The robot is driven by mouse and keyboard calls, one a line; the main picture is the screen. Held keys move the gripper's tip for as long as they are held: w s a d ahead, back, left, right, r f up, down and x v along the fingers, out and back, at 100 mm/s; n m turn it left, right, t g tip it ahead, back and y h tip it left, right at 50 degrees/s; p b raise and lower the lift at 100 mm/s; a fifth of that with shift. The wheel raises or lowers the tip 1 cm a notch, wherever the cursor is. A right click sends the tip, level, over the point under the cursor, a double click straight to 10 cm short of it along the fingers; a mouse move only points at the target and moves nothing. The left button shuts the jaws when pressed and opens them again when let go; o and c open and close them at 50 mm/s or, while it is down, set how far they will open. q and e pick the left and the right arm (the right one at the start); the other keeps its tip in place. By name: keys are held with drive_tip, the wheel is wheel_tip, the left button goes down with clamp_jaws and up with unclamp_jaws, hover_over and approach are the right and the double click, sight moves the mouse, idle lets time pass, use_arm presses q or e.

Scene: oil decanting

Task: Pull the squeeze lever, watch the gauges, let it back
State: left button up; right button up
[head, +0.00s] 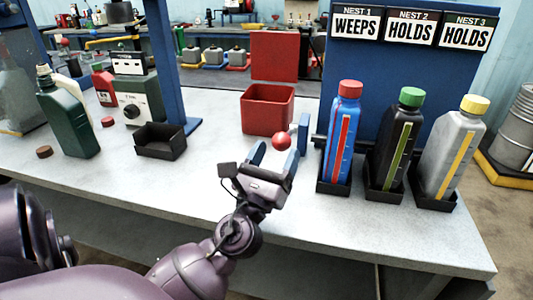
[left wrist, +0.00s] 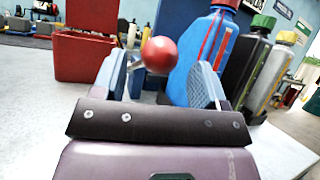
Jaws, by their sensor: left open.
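The lever's red ball knob (head: 281,141) stands beside a grey-blue upright plate (head: 303,133), left of the blue bottle. My left gripper (head: 275,151) is open, one finger on each side of the knob. In the left wrist view the red knob (left wrist: 159,55) shows between the two blue fingertips, with visible space on both sides. A blue bottle (head: 333,145), a black bottle (head: 388,150) and a grey bottle (head: 437,158) stand in black nests, each with a coloured strip. The signs (head: 410,28) above read WEEPS, HOLDS, HOLDS. My right gripper is out of view.
A red open-lidded box (head: 267,112) stands behind the knob. To the left are a black tray (head: 160,143), a blue post (head: 173,70), a grey-green unit with a dial (head: 136,108) and a green jug (head: 68,122). The bench front (head: 210,185) is clear.

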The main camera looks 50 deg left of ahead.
use_arm(q)
drive_tip(key=s+f, duration=0.1)
drive_tip(key=s+d+f+b, duration=0.1)
drive_tip(key=f, duration=0.1)
drive_tip(key=shift+s, duration=0.4)
drive_tip(key=shift+b+v, duration=0.65)
drive_tip(key=shift+v, duration=0.55)
drive_tip(key=shift+s+d, duration=0.3)
drive_tip(key=shift+s, duration=0.5)
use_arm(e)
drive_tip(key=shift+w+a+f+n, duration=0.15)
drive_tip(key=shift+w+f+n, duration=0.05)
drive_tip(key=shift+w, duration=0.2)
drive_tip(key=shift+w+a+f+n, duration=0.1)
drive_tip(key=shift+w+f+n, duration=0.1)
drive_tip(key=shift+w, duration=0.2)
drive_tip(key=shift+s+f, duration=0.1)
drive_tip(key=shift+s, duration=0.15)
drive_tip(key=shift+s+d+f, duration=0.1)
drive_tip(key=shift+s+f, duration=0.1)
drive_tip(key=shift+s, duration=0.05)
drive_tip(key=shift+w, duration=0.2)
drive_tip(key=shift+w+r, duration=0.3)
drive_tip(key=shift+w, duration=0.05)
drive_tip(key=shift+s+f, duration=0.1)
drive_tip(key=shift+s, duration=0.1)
